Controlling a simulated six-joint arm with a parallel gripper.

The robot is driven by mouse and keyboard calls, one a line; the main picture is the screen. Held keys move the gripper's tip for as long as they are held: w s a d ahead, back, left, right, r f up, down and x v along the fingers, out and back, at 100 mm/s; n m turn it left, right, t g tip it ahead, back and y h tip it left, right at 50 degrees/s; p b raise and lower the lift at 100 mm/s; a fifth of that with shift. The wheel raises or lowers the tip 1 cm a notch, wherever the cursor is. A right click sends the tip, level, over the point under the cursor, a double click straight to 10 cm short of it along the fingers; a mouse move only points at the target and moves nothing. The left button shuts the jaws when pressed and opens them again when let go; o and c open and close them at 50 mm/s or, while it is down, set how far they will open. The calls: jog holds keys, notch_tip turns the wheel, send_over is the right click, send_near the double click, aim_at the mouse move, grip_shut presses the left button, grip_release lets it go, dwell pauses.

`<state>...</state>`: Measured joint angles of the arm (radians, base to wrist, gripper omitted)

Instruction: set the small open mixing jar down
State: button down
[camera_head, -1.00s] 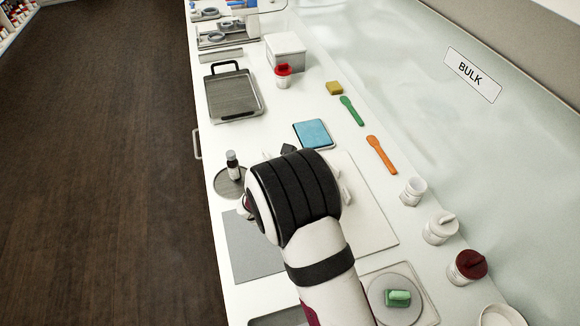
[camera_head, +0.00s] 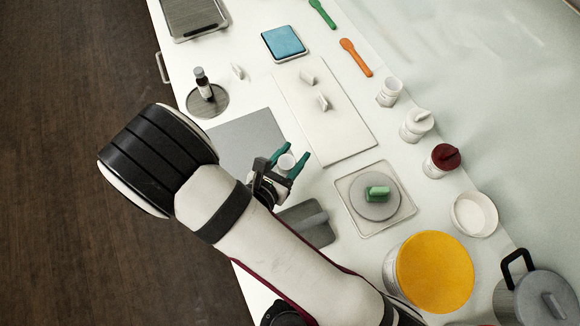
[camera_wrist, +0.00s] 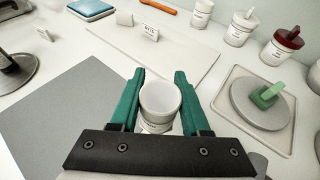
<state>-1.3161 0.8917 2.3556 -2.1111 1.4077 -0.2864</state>
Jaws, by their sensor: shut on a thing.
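The small open mixing jar (camera_head: 286,164) is white, with its open mouth facing up. It also shows in the wrist view (camera_wrist: 160,108), where its inside looks empty. My gripper (camera_head: 290,161) is shut on the jar, with one teal finger on each side. In the wrist view my gripper (camera_wrist: 159,74) has the jar upright between its fingers. The jar is by the right edge of a flat grey mat (camera_head: 240,140). I cannot tell whether its base touches the surface.
A white board (camera_head: 335,140) with small label stands lies behind the jar. A round grey plate with a green block sits on a square tray (camera_head: 363,226) at right. Lidded jars (camera_head: 417,126) line the counter's right. The grey mat is bare where visible.

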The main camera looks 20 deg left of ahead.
aim_at(292, 165)
jog(key=shift+f, duration=2)
jog(key=shift+f, duration=0.1)
jog(key=shift+f, duration=0.25)
jog(key=shift+c, duration=1.9)
grip_release()
